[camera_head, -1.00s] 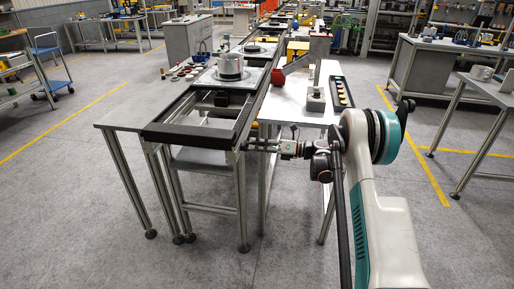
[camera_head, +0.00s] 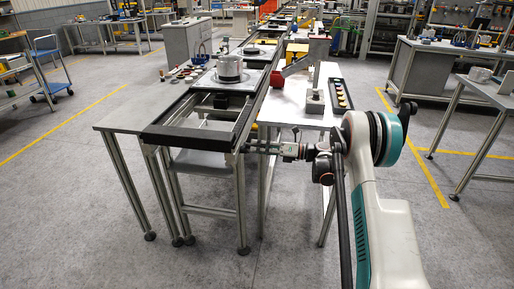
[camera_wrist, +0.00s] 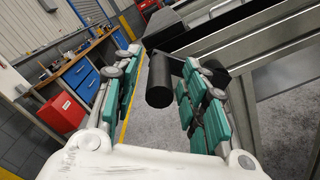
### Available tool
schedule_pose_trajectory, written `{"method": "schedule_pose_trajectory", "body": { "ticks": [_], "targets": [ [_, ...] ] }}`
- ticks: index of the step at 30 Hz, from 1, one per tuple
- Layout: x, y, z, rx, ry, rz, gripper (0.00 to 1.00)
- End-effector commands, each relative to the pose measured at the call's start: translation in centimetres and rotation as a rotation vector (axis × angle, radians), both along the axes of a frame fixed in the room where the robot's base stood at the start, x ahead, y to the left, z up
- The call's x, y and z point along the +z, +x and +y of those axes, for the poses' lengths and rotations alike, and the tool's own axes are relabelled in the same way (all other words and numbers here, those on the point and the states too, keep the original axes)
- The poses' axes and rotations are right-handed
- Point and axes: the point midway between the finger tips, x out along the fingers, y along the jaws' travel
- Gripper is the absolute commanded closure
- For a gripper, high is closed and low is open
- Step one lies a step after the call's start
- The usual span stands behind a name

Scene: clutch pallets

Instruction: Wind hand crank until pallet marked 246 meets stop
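The conveyor's near end (camera_head: 190,138) is a dark frame on metal legs. A black cylindrical crank handle (camera_wrist: 159,82) shows between the two green-padded fingers of my gripper (camera_wrist: 161,60) in the wrist view. The fingers stand apart on either side of it; the handle lies nearer the right finger, and contact is unclear. In the head view my gripper (camera_head: 256,147) is at the right side of the conveyor end. Another pallet (camera_head: 260,50) is farther back. No number or stop is readable.
A workbench (camera_wrist: 75,75) shows at left in the wrist view. The floor in front is clear.

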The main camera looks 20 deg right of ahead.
Motion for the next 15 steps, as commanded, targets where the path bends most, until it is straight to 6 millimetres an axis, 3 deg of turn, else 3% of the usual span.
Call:
{"method": "schedule_pose_trajectory", "body": {
  "ticks": [15],
  "targets": [
    [0.0, -3.9, -8.7, -0.004, 0.000, 0.000, 0.60]
  ]
}}
